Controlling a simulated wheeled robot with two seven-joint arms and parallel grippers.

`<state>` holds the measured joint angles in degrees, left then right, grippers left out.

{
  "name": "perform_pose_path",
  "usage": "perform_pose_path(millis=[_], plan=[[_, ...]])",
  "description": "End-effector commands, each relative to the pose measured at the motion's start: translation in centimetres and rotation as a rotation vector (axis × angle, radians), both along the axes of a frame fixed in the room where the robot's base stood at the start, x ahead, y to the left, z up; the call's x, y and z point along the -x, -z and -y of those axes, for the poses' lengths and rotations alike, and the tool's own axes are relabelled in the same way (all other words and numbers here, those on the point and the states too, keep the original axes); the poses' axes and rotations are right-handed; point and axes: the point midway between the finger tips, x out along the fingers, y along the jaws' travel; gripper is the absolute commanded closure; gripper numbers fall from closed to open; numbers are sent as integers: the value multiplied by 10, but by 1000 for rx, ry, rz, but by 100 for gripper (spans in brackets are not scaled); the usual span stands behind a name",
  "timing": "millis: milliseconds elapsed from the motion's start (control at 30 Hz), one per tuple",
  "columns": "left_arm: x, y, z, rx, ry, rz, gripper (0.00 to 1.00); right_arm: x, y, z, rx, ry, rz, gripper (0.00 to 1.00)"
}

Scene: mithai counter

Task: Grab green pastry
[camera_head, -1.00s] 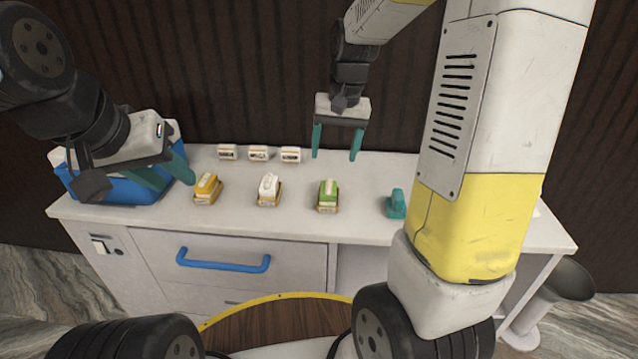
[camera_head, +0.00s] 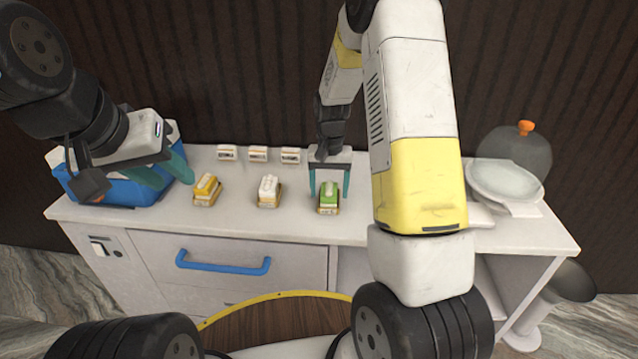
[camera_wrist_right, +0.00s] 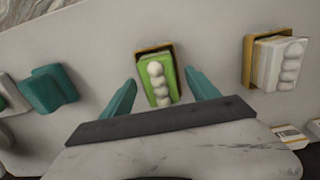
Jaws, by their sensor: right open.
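The green pastry (camera_head: 329,193) has a white piped top and sits in a small tan tray on the counter, right of the white pastry. It also shows in the right wrist view (camera_wrist_right: 158,80). My right gripper (camera_head: 329,192) is open above the green pastry, its teal fingers on either side of it. In the right wrist view my right gripper (camera_wrist_right: 158,92) has the pastry between and slightly beyond its fingertips; contact cannot be told. My left gripper (camera_head: 178,180) is at the counter's left, by the blue box; its fingers look apart.
A white pastry (camera_head: 269,191) and a yellow pastry (camera_head: 207,189) stand in a row to the left. Several small label blocks (camera_head: 257,154) stand behind. A blue box (camera_head: 122,188) is at the left, a plate (camera_head: 505,182) and dome (camera_head: 513,148) at the right.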

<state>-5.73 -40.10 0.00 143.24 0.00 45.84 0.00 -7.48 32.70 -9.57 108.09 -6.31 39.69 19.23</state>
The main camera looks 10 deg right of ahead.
Motion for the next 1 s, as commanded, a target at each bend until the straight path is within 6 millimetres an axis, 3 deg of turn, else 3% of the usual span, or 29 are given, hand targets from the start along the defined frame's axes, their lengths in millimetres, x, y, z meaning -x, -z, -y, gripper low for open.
perform_pose_path(millis=[267, 600, 1000], plan=[[0, 0, 0, 0, 0, 0, 64, 0, 4, 0, -1, 0, 1, 31], [0, 0, 0, 0, 0, 0, 64, 0, 4, 0, -1, 0, 1, 97], [0, 0, 0, 0, 0, 0, 64, 0, -4, 0, 0, 0, 2, 99]])
